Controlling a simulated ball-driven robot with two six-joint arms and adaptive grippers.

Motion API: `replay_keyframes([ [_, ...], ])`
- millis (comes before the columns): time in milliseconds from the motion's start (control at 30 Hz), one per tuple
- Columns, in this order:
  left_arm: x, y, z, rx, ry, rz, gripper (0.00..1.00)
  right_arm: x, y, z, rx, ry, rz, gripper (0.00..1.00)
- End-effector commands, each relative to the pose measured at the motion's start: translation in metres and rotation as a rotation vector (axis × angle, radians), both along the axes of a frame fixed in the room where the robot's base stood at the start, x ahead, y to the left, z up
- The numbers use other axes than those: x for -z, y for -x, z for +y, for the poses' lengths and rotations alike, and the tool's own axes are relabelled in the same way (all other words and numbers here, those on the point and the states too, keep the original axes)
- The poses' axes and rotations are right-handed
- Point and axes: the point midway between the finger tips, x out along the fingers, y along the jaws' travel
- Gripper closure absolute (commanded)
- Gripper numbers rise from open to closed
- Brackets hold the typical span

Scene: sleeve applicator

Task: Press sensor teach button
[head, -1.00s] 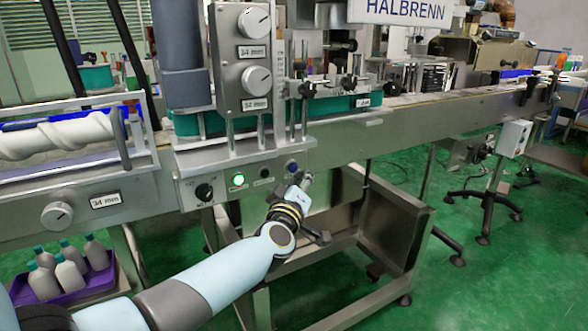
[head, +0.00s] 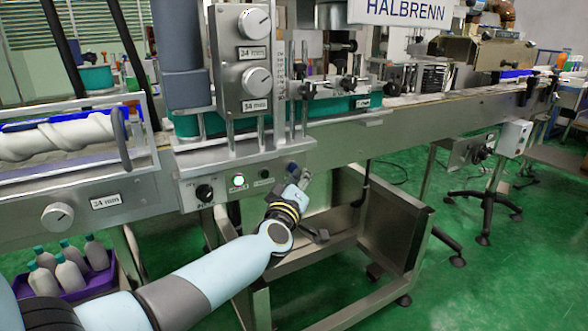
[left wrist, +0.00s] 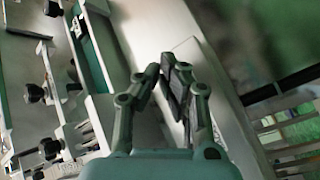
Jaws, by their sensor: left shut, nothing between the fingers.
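My left gripper (head: 299,179) is shut and empty, with its tips at the right end of the machine's small control panel. A small blue button (head: 292,166) is there, now mostly covered by the fingertips in the head view; I cannot tell whether they touch it. Left of it on the panel are a black button (head: 264,173), a green lit button (head: 238,181) and a black knob (head: 204,192). In the left wrist view the closed fingers (left wrist: 168,72) point at a grey metal surface. No button can be made out there. My right gripper is not in view.
The conveyor rail (head: 400,125) runs right from the panel. Above the panel is a grey box with two dials (head: 256,81). A steel tray frame (head: 340,265) stands below and right. A purple crate of bottles (head: 75,285) is at lower left.

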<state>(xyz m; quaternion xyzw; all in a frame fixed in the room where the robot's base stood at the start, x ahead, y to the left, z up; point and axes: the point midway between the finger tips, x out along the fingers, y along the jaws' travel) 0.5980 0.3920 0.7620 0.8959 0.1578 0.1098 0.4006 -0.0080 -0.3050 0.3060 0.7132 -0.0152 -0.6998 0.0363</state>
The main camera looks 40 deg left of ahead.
Motion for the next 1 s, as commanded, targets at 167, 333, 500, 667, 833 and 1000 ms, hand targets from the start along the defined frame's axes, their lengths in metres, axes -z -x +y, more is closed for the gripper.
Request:
replay_keyframes([
  [167, 0.0, -0.0002, 0.0002, 0.0, 0.0, 0.0, 1.0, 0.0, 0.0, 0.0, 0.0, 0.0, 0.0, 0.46],
  [333, -0.0002, -0.0003, 0.0003, 0.0, 0.0, 0.0, 1.0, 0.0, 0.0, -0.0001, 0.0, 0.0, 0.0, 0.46],
  [500, -0.0002, -0.001, 0.0015, 0.001, 0.0, -0.001, 1.0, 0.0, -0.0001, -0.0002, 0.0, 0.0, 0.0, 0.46],
  [667, -0.0003, -0.0017, 0.0033, 0.001, 0.0, -0.001, 1.0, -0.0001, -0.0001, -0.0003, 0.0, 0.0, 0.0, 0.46],
  [833, -0.0002, -0.0025, 0.0052, 0.001, 0.0, -0.001, 1.0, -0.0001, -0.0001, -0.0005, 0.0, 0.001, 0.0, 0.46],
  [1000, -0.0003, -0.0034, 0.0071, 0.001, 0.0, -0.001, 1.0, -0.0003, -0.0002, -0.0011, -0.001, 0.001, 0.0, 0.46],
])
